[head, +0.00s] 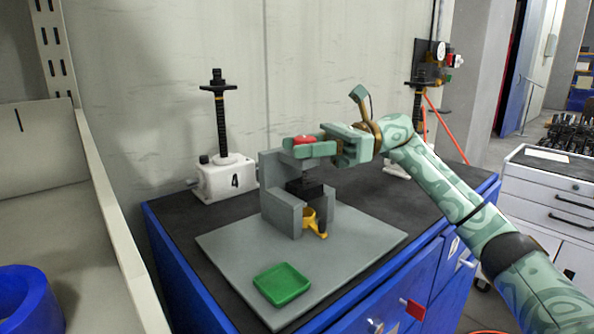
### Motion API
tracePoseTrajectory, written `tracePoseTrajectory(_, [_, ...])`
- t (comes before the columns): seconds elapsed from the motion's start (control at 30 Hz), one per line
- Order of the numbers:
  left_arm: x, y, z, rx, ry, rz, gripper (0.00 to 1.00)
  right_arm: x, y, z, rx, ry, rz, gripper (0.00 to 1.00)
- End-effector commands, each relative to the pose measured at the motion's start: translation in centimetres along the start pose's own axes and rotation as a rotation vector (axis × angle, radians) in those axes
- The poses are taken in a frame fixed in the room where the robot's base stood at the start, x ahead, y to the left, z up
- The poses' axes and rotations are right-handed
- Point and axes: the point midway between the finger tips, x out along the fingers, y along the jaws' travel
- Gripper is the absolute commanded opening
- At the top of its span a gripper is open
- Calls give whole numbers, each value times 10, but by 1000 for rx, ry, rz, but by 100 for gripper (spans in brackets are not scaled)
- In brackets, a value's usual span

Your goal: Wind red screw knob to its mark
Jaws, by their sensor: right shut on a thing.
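The red screw knob (304,139) sits at the top of a grey jack stand (283,204) on a grey plate (356,243). My right gripper (305,148) reaches in from the right and is shut on the knob, with its green fingers around it. Only the top of the knob shows between the fingers. Below it are a black block (304,188) and a yellow part (314,222) in the stand. I cannot make out the mark. My left gripper is not in view.
A green tray (282,284) lies on the plate's front part. A white screw jack (225,178) marked 4 stands behind at left, and another jack stands behind my right arm. The blue cabinet (188,276) has a dark top. A shelf unit is at far left.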

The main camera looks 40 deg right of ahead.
Motion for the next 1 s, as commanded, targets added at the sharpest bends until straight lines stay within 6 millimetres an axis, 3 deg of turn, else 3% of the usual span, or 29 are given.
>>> tracePoseTrajectory(0.03, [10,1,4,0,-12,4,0,2,-4,-11,9,7,28,11])
tracePoseTrajectory(0.3, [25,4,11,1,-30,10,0,3,-2,-8,9,8,147,10])
tracePoseTrajectory(0.9, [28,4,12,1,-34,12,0,3,1,-5,10,9,188,10])
tracePoseTrajectory(0.93, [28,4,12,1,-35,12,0,3,1,-5,10,9,188,39])
tracePoseTrajectory(1.0, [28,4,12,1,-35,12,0,2,1,-5,9,8,187,55])
